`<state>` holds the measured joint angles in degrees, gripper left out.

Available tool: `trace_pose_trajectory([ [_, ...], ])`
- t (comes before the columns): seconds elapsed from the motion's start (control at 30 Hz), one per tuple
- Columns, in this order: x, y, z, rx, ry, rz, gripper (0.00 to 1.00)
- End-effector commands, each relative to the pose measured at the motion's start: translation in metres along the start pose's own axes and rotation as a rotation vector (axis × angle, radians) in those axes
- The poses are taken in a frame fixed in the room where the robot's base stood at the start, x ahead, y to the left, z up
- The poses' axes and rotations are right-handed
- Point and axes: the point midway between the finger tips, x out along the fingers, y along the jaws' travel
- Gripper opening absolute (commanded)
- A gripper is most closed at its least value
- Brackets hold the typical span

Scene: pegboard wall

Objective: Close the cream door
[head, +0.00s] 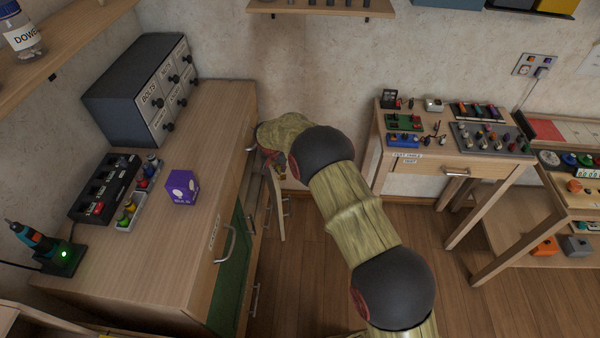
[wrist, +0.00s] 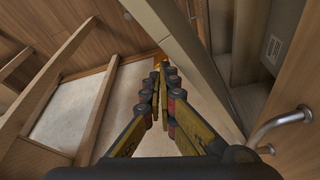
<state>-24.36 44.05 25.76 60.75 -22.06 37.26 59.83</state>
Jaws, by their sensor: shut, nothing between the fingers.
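The cream door (head: 276,203) stands open, jutting out from the front of the long wooden cabinet (head: 196,190) near its far end. In the wrist view the cream door (wrist: 190,62) is a pale panel running diagonally, just right of my gripper (wrist: 160,68). My gripper's fingers are together with nothing between them, on the outer side of the door. I cannot tell whether they touch it. In the head view my gripper (head: 272,160) is above the door's far part and mostly hidden by my arm. Dark cabinet interior shows to the right of the door in the wrist view.
A green door (head: 226,275) and a metal handle (head: 229,244) are on the cabinet's nearer front. A metal handle (wrist: 285,122) juts out at right in the wrist view. A workbench (head: 457,166) stands to the right. Wooden floor lies between.

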Motion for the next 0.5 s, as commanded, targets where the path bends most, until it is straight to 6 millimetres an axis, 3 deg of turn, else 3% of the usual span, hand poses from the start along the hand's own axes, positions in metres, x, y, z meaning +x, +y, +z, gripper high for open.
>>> trace_pose_trajectory([
  [0.2,-0.004,-0.029,0.015,-0.006,0.0,-0.002,0.0],
  [0.5,-0.007,-0.042,0.02,-0.007,0.0,-0.002,0.0],
])
